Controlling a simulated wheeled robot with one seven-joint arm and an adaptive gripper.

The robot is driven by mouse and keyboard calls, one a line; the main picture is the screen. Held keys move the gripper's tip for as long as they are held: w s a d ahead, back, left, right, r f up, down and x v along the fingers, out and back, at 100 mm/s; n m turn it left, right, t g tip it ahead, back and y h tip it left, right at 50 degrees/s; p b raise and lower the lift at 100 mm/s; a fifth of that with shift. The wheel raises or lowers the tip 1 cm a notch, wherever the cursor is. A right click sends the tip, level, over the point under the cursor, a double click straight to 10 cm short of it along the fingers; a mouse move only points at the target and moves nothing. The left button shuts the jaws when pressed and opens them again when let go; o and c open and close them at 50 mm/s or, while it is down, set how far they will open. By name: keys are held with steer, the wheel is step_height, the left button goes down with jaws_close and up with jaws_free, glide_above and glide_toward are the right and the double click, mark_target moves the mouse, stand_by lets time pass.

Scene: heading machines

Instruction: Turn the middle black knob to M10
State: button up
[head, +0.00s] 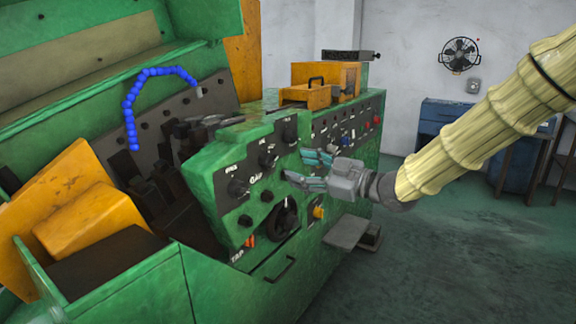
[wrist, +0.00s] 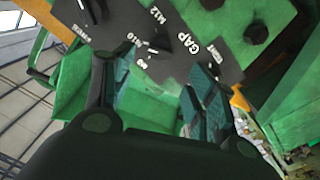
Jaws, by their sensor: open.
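The middle black knob (head: 267,159) sits on the dark label plate of the green machine's sloping panel, above the word GAP. In the wrist view the knob (wrist: 160,41) has M12, M10 and M8 marks around it; I cannot tell surely which mark it points to. My gripper (head: 295,165) is open, to the right of the knob in the head view, with its fingers towards the panel. In the wrist view my gripper (wrist: 153,66) has its two fingers spread either side below the knob, with no contact visible.
Other black knobs stand close by, one upper right (head: 290,131) and one lower left (head: 238,187). A grey step (head: 346,232) juts out below.

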steer(key=v, duration=0.3)
stand_by(0.4)
